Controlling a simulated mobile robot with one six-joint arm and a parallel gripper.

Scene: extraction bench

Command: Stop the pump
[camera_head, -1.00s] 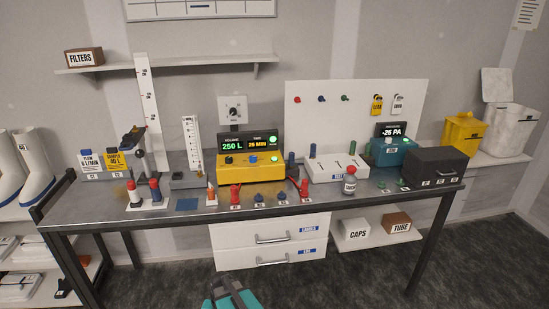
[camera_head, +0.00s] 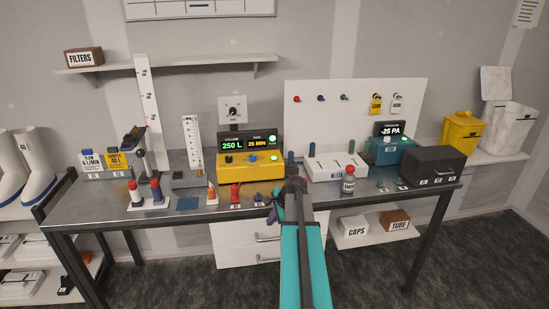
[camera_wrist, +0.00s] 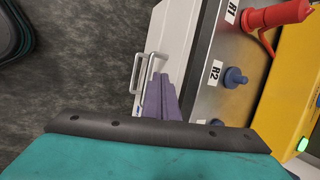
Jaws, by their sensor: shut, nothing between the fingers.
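The yellow pump unit (camera_head: 235,173) stands on the middle of the bench. Its display (camera_head: 246,145) reads 250 L and 25 MIN, with a green light lit at its right. The front has a dark knob (camera_head: 229,159), a blue knob (camera_head: 253,158) and a lit green button (camera_head: 274,158). In the wrist view the yellow case (camera_wrist: 291,85) is at the right edge, with a lit green button (camera_wrist: 303,145). My gripper (camera_head: 271,214) is shut and empty at the bench's front edge, below and in front of the pump. Its purple fingers (camera_wrist: 160,97) also show in the wrist view.
A red fitting (camera_wrist: 278,15) and blue plug R2 (camera_wrist: 235,77) stand between gripper and pump. A white slotted block (camera_head: 337,170), a jar (camera_head: 348,180), a teal unit reading -25 PA (camera_head: 394,151) and a black box (camera_head: 438,163) stand right. Drawers (camera_head: 232,245) lie below.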

